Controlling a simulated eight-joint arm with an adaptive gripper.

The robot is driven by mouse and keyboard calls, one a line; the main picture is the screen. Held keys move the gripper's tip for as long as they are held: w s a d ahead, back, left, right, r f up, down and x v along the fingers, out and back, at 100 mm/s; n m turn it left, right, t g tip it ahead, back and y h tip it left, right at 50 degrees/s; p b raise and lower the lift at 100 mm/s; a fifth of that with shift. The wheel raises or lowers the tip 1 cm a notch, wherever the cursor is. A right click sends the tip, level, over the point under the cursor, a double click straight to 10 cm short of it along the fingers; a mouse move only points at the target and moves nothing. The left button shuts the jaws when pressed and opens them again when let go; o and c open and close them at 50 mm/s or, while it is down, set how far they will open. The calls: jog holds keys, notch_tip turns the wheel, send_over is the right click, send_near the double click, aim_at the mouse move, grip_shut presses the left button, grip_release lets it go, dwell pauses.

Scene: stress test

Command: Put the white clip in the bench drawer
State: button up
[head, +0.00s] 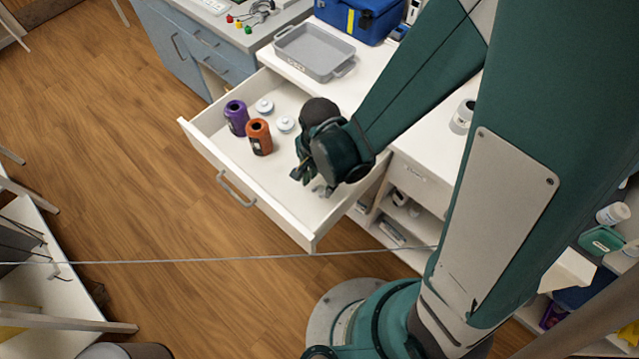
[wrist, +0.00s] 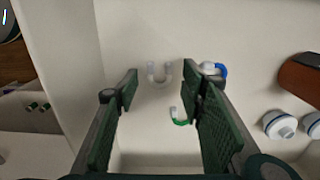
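The bench drawer (head: 222,148) is pulled open. My gripper (head: 311,182) is over its near right part with the fingers pointing down. In the wrist view my gripper (wrist: 160,80) is open, with its two green fingers apart. A small white U-shaped clip (wrist: 158,80) lies on the drawer floor, seen in the gap between the fingertips. I see no finger clearly touching it. A blue-and-white clip (wrist: 220,71) lies just right of the right fingertip, and a green-and-white clip (wrist: 180,121) lies below the white one. The clips cannot be made out in the head view.
A purple jar (head: 236,118), an orange jar (head: 260,137) and two small white lidded pots (head: 285,124) stand in the drawer's left part. A grey tray (head: 314,51) and a blue bag (head: 358,18) are on the bench above. A thin cable crosses the head view.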

aim_at(320, 189)
notch_tip(320, 189, up, 10)
jog(key=p, duration=0.2)
jog(key=shift+f+p, duration=0.15)
jog(key=shift+p, duration=0.25)
dwell(0.8)
jog(key=d+r+n+t, duration=0.7)
jog(key=d+r+n, duration=0.2)
jog(key=d+r, duration=1)
jog(key=shift+s+d+r, duration=0.15)
jog(key=shift+d+r, duration=0.15)
jog(key=shift+r, duration=2)
jog(key=shift+c, duration=0.4)
